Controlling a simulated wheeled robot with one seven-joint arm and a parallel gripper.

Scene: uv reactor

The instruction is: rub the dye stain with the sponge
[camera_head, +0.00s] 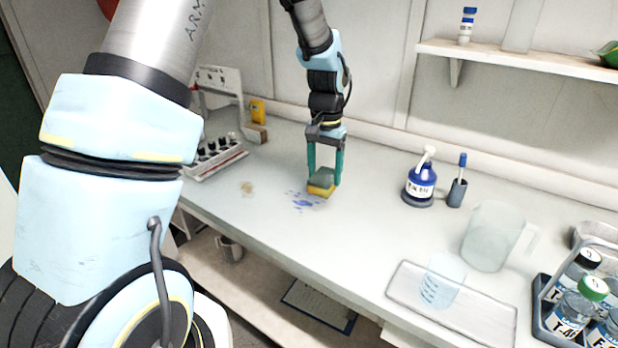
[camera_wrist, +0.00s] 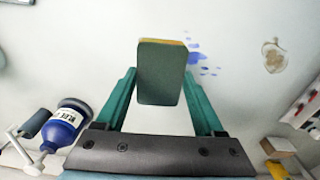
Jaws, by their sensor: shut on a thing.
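The sponge (camera_head: 321,184) is yellow below with a grey-green pad on top. My gripper (camera_head: 324,178) is shut on it, its teal fingers on either side, at or just above the bench. I cannot tell whether the sponge touches the surface. The sponge fills the middle of the wrist view (camera_wrist: 161,75). The dye stain (camera_head: 302,202) is a group of blue splotches just left of the sponge. In the wrist view the blue spots (camera_wrist: 195,57) show at the sponge's right edge, and part may be hidden under it.
A brownish stain (camera_head: 247,188) lies further left. A blue bottle (camera_head: 419,184) and a marker in a holder (camera_head: 457,190) stand right of my gripper. A beaker (camera_head: 440,280) stands on a white tray (camera_head: 490,325). A rack (camera_head: 213,157) is at the left. The bench between stain and tray is clear.

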